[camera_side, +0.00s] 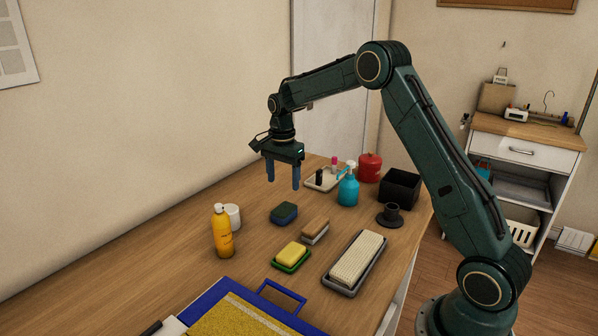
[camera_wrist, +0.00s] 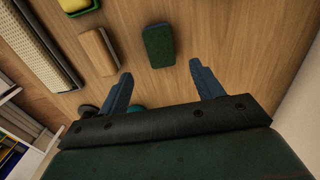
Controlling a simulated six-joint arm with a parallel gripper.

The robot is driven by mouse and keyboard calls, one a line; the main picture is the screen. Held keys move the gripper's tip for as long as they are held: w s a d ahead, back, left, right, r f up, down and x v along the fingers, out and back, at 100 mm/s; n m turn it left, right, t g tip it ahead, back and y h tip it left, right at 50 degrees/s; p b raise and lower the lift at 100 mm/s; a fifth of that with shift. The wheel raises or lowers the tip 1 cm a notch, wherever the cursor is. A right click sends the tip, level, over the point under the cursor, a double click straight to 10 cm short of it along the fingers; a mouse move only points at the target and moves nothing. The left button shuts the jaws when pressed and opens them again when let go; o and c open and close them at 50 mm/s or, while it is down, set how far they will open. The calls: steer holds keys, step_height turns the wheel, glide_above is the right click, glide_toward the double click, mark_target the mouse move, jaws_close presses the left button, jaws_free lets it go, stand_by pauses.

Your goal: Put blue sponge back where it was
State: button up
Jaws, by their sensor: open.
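The blue sponge (camera_side: 284,213) is a small block with a dark green top and blue sides. It lies flat on the wooden table, left of the brown-and-white block. In the wrist view the sponge (camera_wrist: 159,46) shows just beyond the fingertips, apart from them. My gripper (camera_side: 283,185) is open and empty, hanging above the table with its blue fingers pointing down, higher than the sponge. The wrist view shows the gripper (camera_wrist: 161,70) with its fingers spread and bare table between them.
Nearby stand a brown-and-white block (camera_side: 315,231), a yellow sponge on a green dish (camera_side: 291,255), a grey tray (camera_side: 334,284) with a ribbed cream block, and a yellow bottle (camera_side: 222,232). Behind are a blue pump bottle (camera_side: 348,190), a black box (camera_side: 399,187) and a red container (camera_side: 370,167).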

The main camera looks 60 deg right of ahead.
steer(key=shift+r, duration=0.7)
steer(key=s+a+r+n+t, duration=0.2)
steer(key=s+a+r+n, duration=0.7)
steer(key=s+r, duration=0.45)
steer(key=s+a+n+t, duration=0.1)
steer(key=s+a+n, duration=0.2)
steer(key=s, duration=0.7)
steer(key=s+a+n+t, duration=0.2)
steer(key=s+a+n, duration=0.2)
steer(key=s, duration=0.6)
steer(key=shift+a+f+n+t, duration=0.2)
steer(key=shift+f+n+t, duration=0.1)
steer(key=shift+n, duration=0.7)
